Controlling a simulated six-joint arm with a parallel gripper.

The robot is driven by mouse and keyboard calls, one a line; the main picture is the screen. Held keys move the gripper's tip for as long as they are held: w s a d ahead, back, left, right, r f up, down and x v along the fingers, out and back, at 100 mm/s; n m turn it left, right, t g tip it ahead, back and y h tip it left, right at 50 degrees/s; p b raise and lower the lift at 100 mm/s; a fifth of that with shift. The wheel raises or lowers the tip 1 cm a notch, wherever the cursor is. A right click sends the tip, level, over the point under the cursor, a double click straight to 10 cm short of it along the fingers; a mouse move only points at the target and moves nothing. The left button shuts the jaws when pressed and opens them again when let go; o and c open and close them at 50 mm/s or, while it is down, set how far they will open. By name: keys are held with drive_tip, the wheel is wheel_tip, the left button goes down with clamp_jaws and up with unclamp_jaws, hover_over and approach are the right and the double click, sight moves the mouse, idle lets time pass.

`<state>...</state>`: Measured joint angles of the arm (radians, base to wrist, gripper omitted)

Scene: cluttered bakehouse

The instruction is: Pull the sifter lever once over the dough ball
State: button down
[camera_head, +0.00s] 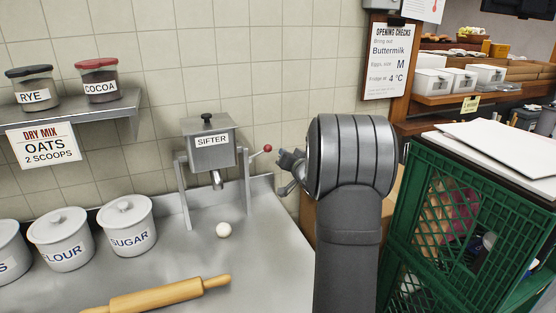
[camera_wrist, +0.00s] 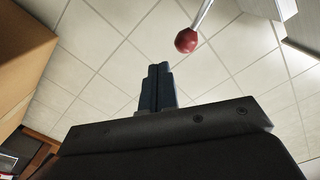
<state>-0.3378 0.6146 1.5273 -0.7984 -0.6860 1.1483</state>
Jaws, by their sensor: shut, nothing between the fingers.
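The grey metal sifter (camera_head: 208,155) stands on its legs on the steel counter, its spout pointing down. Its lever (camera_head: 262,152) sticks out to the right and ends in a red knob, which also shows in the wrist view (camera_wrist: 186,40). The pale dough ball (camera_head: 223,230) lies on the counter below the sifter, a little in front of the spout. My gripper (camera_head: 283,172) is just right of the red knob, apart from it. In the wrist view my gripper's fingers (camera_wrist: 158,75) are together and empty, with the knob beyond their tips and to the right.
White canisters marked flour (camera_head: 62,240) and sugar (camera_head: 128,226) stand at the left. A rolling pin (camera_head: 165,294) lies at the counter's front. A shelf (camera_head: 80,112) holds jars above. A green crate (camera_head: 440,225) stands right of my arm. A cardboard box is behind it.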

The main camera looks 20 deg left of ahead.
drive_tip(key=v, duration=0.8)
idle(0.5)
drive_tip(key=x, duration=0.6)
drive_tip(key=s+a+r+n, duration=0.2)
drive_tip(key=a+r+n, duration=0.4)
drive_tip(key=r+n, duration=0.15)
drive_tip(key=v, duration=0.7)
drive_tip(key=shift+f+t+h, duration=0.2)
drive_tip(key=shift+t+h, duration=0.1)
